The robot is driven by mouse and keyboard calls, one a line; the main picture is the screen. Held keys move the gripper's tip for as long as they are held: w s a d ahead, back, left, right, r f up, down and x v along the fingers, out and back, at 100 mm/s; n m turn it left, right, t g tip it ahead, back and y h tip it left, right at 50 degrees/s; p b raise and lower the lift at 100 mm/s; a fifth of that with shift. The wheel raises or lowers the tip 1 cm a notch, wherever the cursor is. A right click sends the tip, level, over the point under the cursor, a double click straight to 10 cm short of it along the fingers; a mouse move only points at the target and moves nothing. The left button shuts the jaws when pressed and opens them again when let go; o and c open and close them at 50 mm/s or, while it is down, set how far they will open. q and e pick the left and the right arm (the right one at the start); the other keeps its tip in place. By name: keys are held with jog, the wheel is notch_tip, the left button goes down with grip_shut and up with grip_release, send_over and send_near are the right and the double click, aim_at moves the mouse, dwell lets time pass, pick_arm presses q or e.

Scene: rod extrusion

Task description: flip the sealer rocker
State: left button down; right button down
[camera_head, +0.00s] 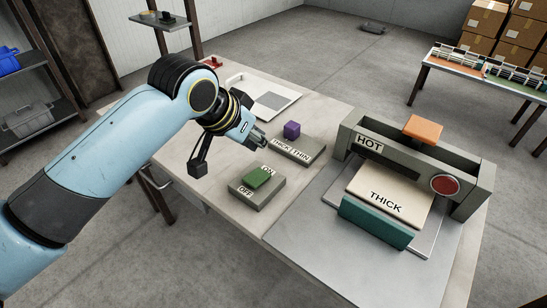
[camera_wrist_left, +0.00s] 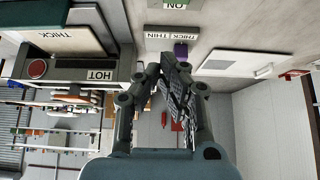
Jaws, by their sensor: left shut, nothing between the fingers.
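The green rocker (camera_head: 258,177) sits on a grey switch block (camera_head: 270,195) labelled ON at the far side and OFF at the near side. Which side is pressed down is hard to tell. The block's ON label (camera_wrist_left: 178,4) shows at the top edge of the left wrist view. My left gripper (camera_head: 262,143) is shut and empty, behind the green rocker and apart from it, near the THICK/THIN block (camera_head: 297,150) with its purple knob (camera_head: 291,130). Its fingers (camera_wrist_left: 178,72) also show together in the left wrist view. My right gripper is in neither view.
A white tray (camera_head: 264,96) lies behind. Bare table surrounds the switch block.

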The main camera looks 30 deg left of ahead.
pick_arm(q)
jog(key=shift+r, duration=0.15)
jog(key=shift+w, duration=0.1)
send_over(257, 177)
jog(key=w+d, duration=0.3)
jog(key=w, duration=0.1)
jog(key=f, duration=0.7)
jog(key=shift+s+a+f, duration=0.2)
jog(key=shift+s+f, duration=0.05)
jog(key=shift+f, duration=0.1)
notch_tip(257, 177, down, 3)
jog(key=shift+s+f, duration=0.1)
jog(key=shift+f, duration=0.6)
jog(key=shift+s, duration=0.1)
